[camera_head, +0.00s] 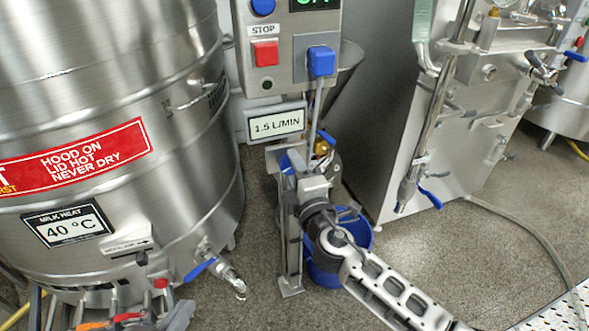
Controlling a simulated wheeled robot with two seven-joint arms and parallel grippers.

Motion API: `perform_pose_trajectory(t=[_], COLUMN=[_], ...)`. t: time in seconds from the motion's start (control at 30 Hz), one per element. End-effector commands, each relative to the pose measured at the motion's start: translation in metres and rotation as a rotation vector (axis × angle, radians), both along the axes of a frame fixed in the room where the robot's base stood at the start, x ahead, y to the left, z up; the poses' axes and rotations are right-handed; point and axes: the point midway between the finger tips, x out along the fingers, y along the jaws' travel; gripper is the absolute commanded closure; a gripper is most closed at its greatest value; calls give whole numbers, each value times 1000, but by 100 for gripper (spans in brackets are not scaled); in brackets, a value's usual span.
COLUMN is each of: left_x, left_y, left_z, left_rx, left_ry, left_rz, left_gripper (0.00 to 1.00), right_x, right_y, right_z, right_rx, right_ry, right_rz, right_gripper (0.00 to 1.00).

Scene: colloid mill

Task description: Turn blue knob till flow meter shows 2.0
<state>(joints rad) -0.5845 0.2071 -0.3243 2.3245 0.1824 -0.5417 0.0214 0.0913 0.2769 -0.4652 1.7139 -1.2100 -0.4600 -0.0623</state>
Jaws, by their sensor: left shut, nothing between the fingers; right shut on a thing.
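The flow meter display (277,124) reads 1.5 L/MIN on a plate below the control box. The blue knob (285,162) shows only in part, below the display, mostly hidden behind my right gripper. My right gripper (299,166) is at the knob and shut on it; its arm comes in from the lower right.
A steel vat (120,190) with a blue-handled tap (200,267) fills the left. A control box (287,75) with a red stop button (265,53) stands above the knob. A blue bucket (325,272) is behind my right arm. A steel machine (470,120) stands right.

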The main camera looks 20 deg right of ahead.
Motion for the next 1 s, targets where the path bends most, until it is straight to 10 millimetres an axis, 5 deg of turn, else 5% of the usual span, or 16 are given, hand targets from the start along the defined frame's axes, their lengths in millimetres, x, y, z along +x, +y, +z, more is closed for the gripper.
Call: perform_pose_trajectory(t=[0.23,0.27,0.33,0.73,1.0], left_x=[0,0,-1,-3,-3], left_y=[0,0,0,0,0], left_z=[0,-1,-1,-3,-5], left_rx=[1,2,2,7,6], left_ry=[0,1,2,7,7], left_rz=[-1,-1,-2,-7,-8], left_gripper=[100,100,100,100,100], right_x=[0,0,0,-9,-65], right_y=[1,1,1,0,-2], right_z=[0,0,0,-2,-7], right_rx=[0,0,1,1,2], right_ry=[1,1,1,2,6], right_rz=[2,2,2,1,0], right_gripper=[80,52,35,35,35])
